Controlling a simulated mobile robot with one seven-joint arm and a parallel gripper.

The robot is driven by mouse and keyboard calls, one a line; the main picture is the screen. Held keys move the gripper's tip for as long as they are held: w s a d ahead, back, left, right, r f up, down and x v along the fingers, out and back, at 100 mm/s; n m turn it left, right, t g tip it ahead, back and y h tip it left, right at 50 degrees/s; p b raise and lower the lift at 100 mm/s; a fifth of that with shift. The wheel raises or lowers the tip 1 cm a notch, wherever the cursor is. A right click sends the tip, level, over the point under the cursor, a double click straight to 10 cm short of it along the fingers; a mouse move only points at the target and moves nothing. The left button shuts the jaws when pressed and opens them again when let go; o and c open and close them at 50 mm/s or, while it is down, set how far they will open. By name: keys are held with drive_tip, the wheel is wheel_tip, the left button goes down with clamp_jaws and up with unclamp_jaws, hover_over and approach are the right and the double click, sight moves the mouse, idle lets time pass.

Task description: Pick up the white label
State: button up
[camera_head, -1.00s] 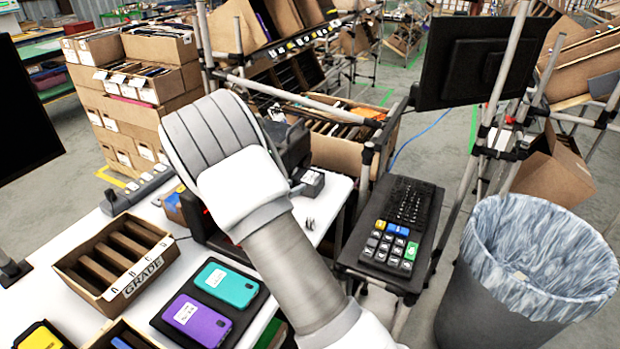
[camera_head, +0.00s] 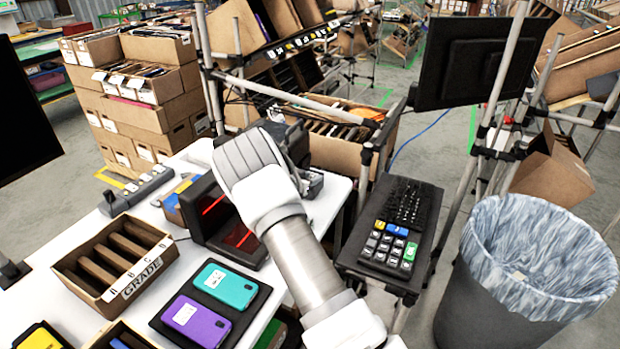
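I cannot make out a loose white label for certain. My arm crosses the middle of the view, and its grey ribbed joint covers part of the table's far right end. My gripper's fingers do not show. A black device (camera_head: 291,141) stands behind the arm, partly hidden. Small white stickers show on the teal phone (camera_head: 224,288) and the purple phone (camera_head: 196,322), which lie on a black mat (camera_head: 165,327).
A box marked GRADE (camera_head: 142,279) sits on the white table (camera_head: 60,284). A black scanner with red lines (camera_head: 231,246) stands close to my arm. A keyboard stand (camera_head: 391,226) and a lined bin (camera_head: 529,270) are at the right.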

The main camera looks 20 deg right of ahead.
clamp_jaws()
idle(0.5)
